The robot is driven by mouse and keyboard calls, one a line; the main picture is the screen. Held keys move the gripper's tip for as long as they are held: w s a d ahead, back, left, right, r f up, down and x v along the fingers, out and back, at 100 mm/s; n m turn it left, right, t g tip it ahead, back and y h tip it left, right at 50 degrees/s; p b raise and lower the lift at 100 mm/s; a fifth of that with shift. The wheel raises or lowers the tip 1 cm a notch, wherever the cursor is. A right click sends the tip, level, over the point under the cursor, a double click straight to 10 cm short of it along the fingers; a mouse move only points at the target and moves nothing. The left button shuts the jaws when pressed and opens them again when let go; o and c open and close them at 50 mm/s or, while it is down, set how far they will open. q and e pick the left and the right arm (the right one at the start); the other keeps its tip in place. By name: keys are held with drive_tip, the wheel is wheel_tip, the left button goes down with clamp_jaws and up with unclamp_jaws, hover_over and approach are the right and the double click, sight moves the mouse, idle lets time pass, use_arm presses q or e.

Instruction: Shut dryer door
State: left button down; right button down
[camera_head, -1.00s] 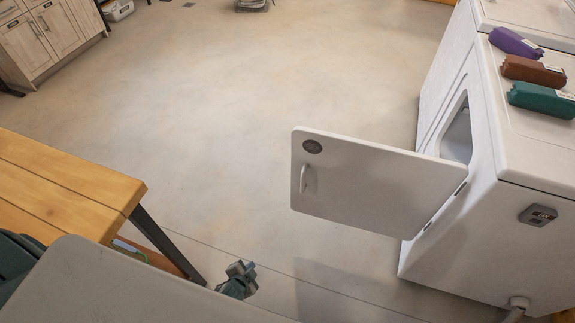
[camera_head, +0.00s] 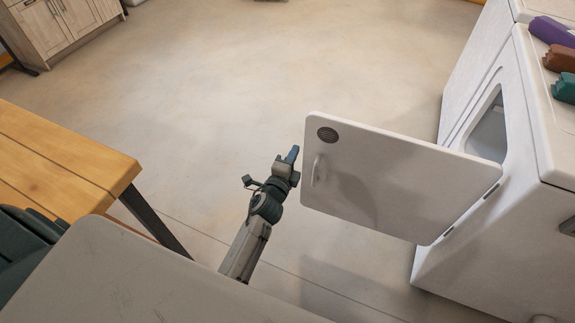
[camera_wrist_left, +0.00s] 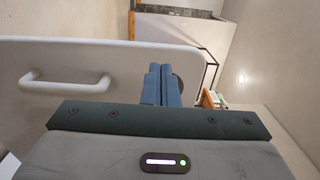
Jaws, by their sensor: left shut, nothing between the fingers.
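The white dryer door (camera_head: 385,186) hangs wide open, hinged at its right edge to the white dryer (camera_head: 540,150). It has a white handle (camera_head: 317,170) and a dark round spot near its free edge. The dryer's opening (camera_head: 488,125) shows behind the door. My left gripper (camera_head: 292,155) is shut and empty, just left of the door's free edge near the handle. In the left wrist view the shut blue fingers (camera_wrist_left: 161,84) stand in front of the door panel, beside the handle (camera_wrist_left: 65,82). I cannot tell whether they touch it. My right gripper is not in view.
A wooden table (camera_head: 70,150) with dark legs stands at the left. Purple, brown and teal packs (camera_head: 562,58) lie on top of the dryer at the right edge. A wooden cabinet (camera_head: 60,25) is at the far left. The concrete floor between is clear.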

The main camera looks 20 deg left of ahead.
sight(305, 132)
use_arm(q)
drive_tip(key=w, duration=0.5)
drive_tip(key=shift+w+b, duration=0.3)
drive_tip(key=shift+w, duration=0.4)
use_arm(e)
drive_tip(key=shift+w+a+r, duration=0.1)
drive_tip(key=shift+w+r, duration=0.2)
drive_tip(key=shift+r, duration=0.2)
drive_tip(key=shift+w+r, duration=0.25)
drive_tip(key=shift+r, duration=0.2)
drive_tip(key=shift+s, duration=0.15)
